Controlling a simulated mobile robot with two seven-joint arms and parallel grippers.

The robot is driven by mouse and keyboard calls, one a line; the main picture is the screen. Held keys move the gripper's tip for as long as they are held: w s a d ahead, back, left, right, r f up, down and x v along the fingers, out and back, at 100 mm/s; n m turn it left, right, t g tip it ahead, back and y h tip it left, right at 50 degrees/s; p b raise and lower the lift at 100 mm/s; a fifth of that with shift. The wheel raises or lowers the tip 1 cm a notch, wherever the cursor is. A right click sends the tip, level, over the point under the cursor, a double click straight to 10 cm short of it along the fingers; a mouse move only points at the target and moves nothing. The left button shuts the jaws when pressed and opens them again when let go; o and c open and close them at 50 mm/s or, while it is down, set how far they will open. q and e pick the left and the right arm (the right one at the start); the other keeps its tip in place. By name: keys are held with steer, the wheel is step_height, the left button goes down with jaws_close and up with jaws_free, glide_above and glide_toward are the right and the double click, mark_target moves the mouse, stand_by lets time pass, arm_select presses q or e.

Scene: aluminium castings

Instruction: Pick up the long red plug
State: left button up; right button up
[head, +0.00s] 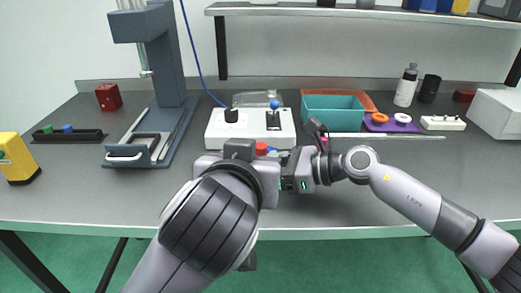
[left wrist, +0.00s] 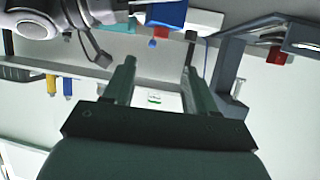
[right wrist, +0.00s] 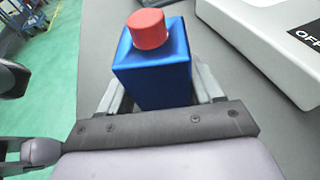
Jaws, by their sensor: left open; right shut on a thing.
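A red plug (right wrist: 147,29) with a round top sits in the top of a blue block (right wrist: 152,68); how long it is below the top is hidden. My right gripper (right wrist: 160,92) is shut on the blue block, with a finger on either side. In the head view the red top (head: 261,148) shows between my two wrists. My left gripper (left wrist: 160,75) is open and empty in the left wrist view. The red plug (left wrist: 161,34) and blue block (left wrist: 166,13) appear beyond its fingertips, upside down. In the head view my left arm hides its fingers.
A white control box (head: 250,138) stands just behind the grippers. A teal bin (head: 333,110) is behind on the right. A grey press (head: 165,60) and a black tray (head: 67,136) with green and blue pieces are to the left. The bench front right is partly clear.

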mark_target(259, 150)
arm_select(q)
steer(key=shift+f+x, duration=0.2)
steer(key=shift+x, duration=2.6)
steer(key=shift+f+x, duration=0.15)
steer(key=shift+x, duration=2.65)
steer(key=shift+s+a, duration=0.1)
steer(key=shift+s, duration=0.05)
steer(key=shift+f, duration=0.1)
